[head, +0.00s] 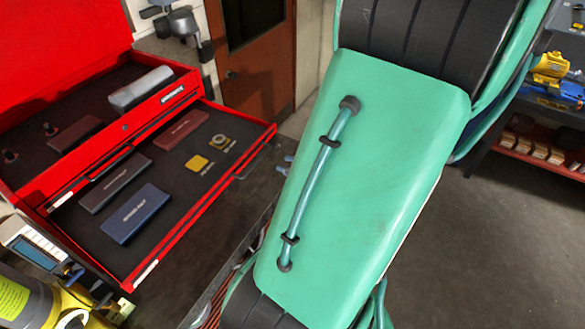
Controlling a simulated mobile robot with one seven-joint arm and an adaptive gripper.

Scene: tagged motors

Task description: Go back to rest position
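My gripper is not in this view. A large green link of my own arm (365,170) fills the middle of the head view, with a hose along it and black ribbed sections above and below. It hides much of the scene behind it. A yellow motor-like unit (551,66) sits on a shelf at the upper right. No tag can be made out on it.
A red tool chest (140,273) stands at the left with an open drawer holding dark cases and a small yellow item (196,162). A brown door (254,60) is behind. Grey floor (490,230) is clear at the right. Yellow and grey equipment (38,300) is at lower left.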

